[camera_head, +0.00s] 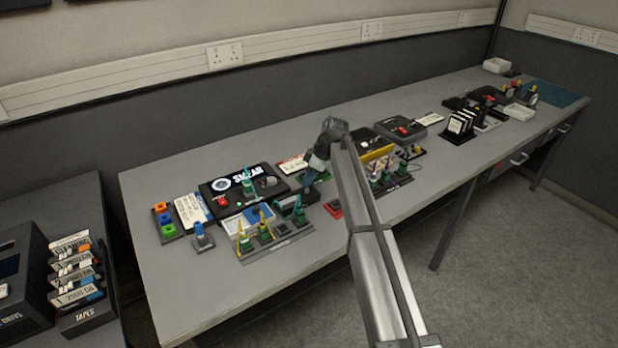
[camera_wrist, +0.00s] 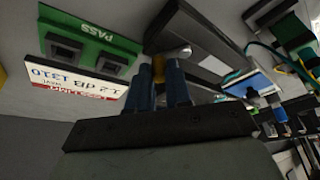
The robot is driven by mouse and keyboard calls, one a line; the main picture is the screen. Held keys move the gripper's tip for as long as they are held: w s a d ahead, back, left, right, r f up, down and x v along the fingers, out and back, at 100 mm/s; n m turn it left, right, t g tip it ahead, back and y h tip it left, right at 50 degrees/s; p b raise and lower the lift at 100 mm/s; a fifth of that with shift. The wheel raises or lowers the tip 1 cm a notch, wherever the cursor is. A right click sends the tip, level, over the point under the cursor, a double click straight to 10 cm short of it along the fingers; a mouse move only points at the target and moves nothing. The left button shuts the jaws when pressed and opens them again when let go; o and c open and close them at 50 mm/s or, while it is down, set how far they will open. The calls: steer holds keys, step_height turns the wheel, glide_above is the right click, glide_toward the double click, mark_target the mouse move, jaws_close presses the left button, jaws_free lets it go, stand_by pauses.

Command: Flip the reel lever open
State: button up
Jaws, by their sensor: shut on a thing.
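My gripper (camera_wrist: 163,84) has its two blue fingers close together, shut on a small yellow-brown piece (camera_wrist: 158,67) that looks like the reel lever. Most of that piece is hidden between the fingers. A pale rounded metal end (camera_wrist: 178,52) lies just beyond it, against a dark grey block (camera_wrist: 208,42) that appears to be the reel's body. In the head view my gripper (camera_head: 307,186) reaches down to this dark block (camera_head: 297,199) on the bench, and the lever is too small to make out there.
A green PASS plate (camera_wrist: 85,38) and a white label card (camera_wrist: 75,82) lie beside the fingers. A black panel (camera_head: 222,203) and a rack of green-tipped connectors (camera_head: 275,240) stand close by on the bench (camera_head: 185,285). The bench's front left is clear.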

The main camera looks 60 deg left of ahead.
jaws_close()
steer(key=m, duration=0.2)
steer(key=d+m+t, duration=0.1)
steer(key=m+t+y, duration=0.1)
steer(key=m, duration=0.1)
steer(key=shift+w+d+m, duration=0.2)
steer(key=shift+w+m, duration=0.05)
steer(key=shift+m, duration=0.05)
steer(key=m+t, duration=0.1)
steer(key=m, duration=0.1)
steer(key=d+m+t, duration=0.1)
steer(key=m, duration=0.2)
steer(key=shift+d, duration=0.15)
steer(key=m+t, duration=0.1)
steer(key=m, duration=0.1)
steer(key=d+m, duration=0.1)
steer(key=m, duration=0.2)
steer(key=shift+s+t, duration=0.2)
steer(key=shift+t, duration=0.2)
steer(key=m, duration=0.2)
steer(key=m+t+h, duration=0.1)
steer(key=m, duration=0.1)
steer(key=s+d+m+h, duration=0.1)
steer(key=m, duration=0.1)
steer(key=shift+s+m, duration=0.1)
steer(key=shift+m, duration=0.2)
